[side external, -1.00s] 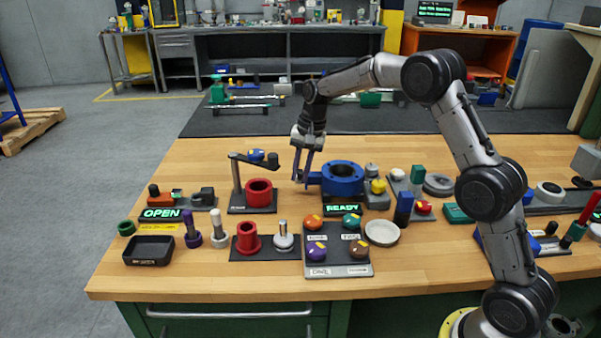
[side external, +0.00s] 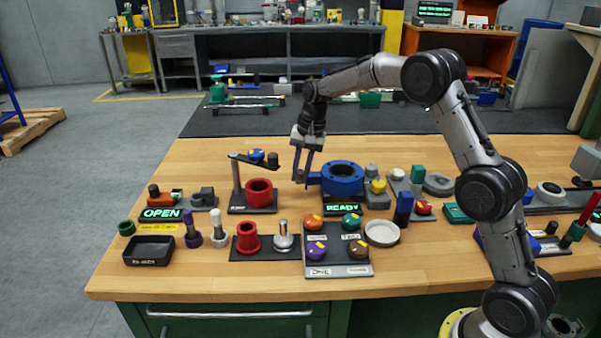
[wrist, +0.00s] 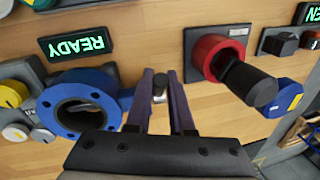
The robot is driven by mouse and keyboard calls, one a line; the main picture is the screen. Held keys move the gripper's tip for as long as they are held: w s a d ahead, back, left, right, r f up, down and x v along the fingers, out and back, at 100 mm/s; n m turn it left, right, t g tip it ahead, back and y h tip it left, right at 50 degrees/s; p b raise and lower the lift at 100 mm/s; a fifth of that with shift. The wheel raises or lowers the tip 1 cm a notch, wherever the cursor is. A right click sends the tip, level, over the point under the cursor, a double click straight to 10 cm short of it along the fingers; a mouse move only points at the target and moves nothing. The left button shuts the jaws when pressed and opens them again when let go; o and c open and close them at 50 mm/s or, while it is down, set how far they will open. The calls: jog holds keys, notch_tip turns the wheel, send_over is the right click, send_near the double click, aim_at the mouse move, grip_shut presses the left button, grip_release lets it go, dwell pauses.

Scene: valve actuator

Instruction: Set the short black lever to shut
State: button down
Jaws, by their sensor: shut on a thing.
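The blue ring-shaped valve body (side external: 343,179) stands on the bench behind a display reading READY (side external: 342,209). It also shows at the left in the wrist view (wrist: 82,103). A short dark lever with a light metal tip (wrist: 160,84) is at the valve's side flange. My gripper (side external: 300,181) is at the valve's left side, pointing down. In the wrist view, its two fingers (wrist: 163,75) stand on either side of the lever, shut on it. The fingers hide much of the lever's lower part, and it is too small to make out in the side view.
A red cylinder with a black arm on a post (side external: 258,190) stands close left of my gripper. A display reading OPEN (side external: 161,214) is farther left. Coloured knobs on a grey panel (side external: 337,255) lie in front. Bare wood lies behind the valve.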

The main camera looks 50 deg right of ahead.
jog(key=shift+s+a+f+t+h, duration=0.3)
jog(key=shift+s+f+t+h, duration=0.05)
jog(key=shift+t+h, duration=0.25)
jog(key=shift+s+a+f+n+t+h, duration=0.15)
jog(key=shift+a+f+t+h, duration=0.05)
jog(key=shift+f+t+h, duration=0.25)
jog(key=shift+s+a+f+n+t+h, duration=0.15)
jog(key=shift+f+t+h, duration=0.2)
jog(key=shift+t+h, duration=0.2)
jog(key=shift+s+a+f+t+h, duration=0.1)
jog(key=shift+a+f+t+h, duration=0.05)
jog(key=shift+f+t+h, duration=1.05)
jog(key=shift+t+h, duration=0.1)
jog(key=shift+t, duration=0.2)
jog(key=shift+f, duration=0.25)
jog(key=c, duration=0.8)
grip_release()
